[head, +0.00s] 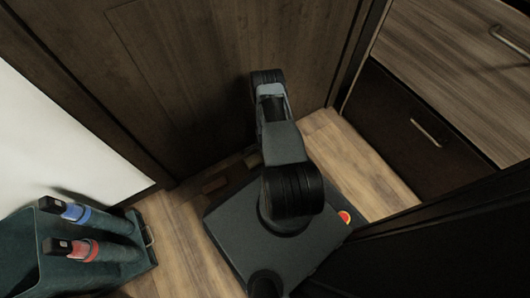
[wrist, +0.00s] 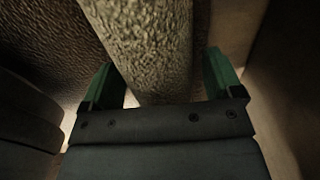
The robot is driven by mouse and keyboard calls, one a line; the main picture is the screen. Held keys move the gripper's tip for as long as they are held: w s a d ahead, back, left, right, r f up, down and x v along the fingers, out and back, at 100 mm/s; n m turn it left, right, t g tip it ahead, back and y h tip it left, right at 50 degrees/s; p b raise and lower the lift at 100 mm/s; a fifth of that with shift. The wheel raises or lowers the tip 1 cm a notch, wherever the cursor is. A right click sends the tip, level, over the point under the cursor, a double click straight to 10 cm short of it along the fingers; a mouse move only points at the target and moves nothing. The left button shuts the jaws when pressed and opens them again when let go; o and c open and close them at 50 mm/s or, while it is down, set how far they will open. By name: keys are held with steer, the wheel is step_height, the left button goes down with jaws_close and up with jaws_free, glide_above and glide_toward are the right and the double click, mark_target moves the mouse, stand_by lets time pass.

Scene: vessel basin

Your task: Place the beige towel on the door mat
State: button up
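In the wrist view a beige, rough-textured, roll-shaped thing (wrist: 145,40), which looks like the beige towel, runs from the top edge down between the fingers of my gripper (wrist: 160,85). The green fingers stand wide apart, one on each side of it. A narrow gap shows beside each finger, and I see no clear grip. How far the towel lies beyond the fingertips is hard to judge. In the head view my gripper and the towel do not show. I cannot make out the door mat for certain; brown patches (head: 215,185) lie on the floor by the door, partly hidden by my base.
A dark wooden door panel (head: 190,75) stands close in front of my arm. A dark green crate (head: 90,280) with a blue-banded bottle (head: 95,217) and a red-banded bottle (head: 100,250) is at lower left. Drawers (head: 425,125) stand at right. Narrow strips of wood floor (head: 365,170) are free.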

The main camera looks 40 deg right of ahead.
steer(key=shift+o, duration=0.9)
step_height(320, 180, up, 12)
steer(key=p, duration=0.5)
steer(key=shift+r+p, duration=0.2)
steer(key=shift+p, duration=0.15)
